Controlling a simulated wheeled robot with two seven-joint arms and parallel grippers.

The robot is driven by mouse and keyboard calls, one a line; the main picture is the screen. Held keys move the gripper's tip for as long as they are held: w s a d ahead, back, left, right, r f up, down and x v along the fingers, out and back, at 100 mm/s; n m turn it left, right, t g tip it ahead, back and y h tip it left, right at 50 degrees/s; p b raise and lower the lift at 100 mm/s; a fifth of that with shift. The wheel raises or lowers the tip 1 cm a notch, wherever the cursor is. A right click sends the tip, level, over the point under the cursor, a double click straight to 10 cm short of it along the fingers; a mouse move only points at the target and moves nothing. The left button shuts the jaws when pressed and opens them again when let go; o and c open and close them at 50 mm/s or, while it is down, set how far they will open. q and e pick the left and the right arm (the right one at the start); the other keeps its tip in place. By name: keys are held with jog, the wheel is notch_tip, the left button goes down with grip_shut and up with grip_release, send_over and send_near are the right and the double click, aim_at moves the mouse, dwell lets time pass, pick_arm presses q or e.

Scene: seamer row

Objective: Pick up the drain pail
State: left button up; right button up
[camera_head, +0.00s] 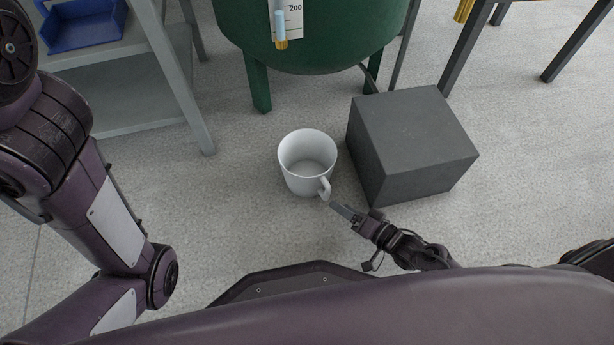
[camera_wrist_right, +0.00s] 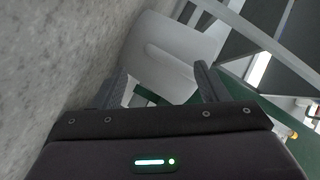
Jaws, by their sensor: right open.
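The drain pail (camera_head: 300,180) is a white, open-topped, empty pail standing upright on the floor in the middle of the head view. Its handle (camera_head: 325,189) is on the near right side, facing my right gripper (camera_head: 342,209). That gripper is low, just beside the handle; I cannot tell whether it touches it. In the right wrist view the pail (camera_wrist_right: 170,40) fills the space ahead of the two parted fingers (camera_wrist_right: 160,82), with a pale bar on its side between them. Nothing is held. My left arm shows at the left, but its gripper is out of view.
A dark grey block (camera_head: 415,140) stands close to the right of the pail. A green tank (camera_head: 310,45) on legs is behind it. A grey shelf unit (camera_head: 130,105) with a blue bin (camera_head: 85,25) stands at the left. The floor left of the pail is clear.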

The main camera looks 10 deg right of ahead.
aim_at(327, 199)
jog(key=b+x, duration=0.4)
jog(key=x, duration=0.2)
jog(key=shift+w+a+f, duration=0.15)
jog(key=shift+w+f, duration=0.1)
jog(key=shift+w, duration=0.05)
jog(key=shift+w+a, duration=0.25)
jog(key=shift+w, duration=0.05)
jog(key=shift+r, duration=0.1)
grip_shut()
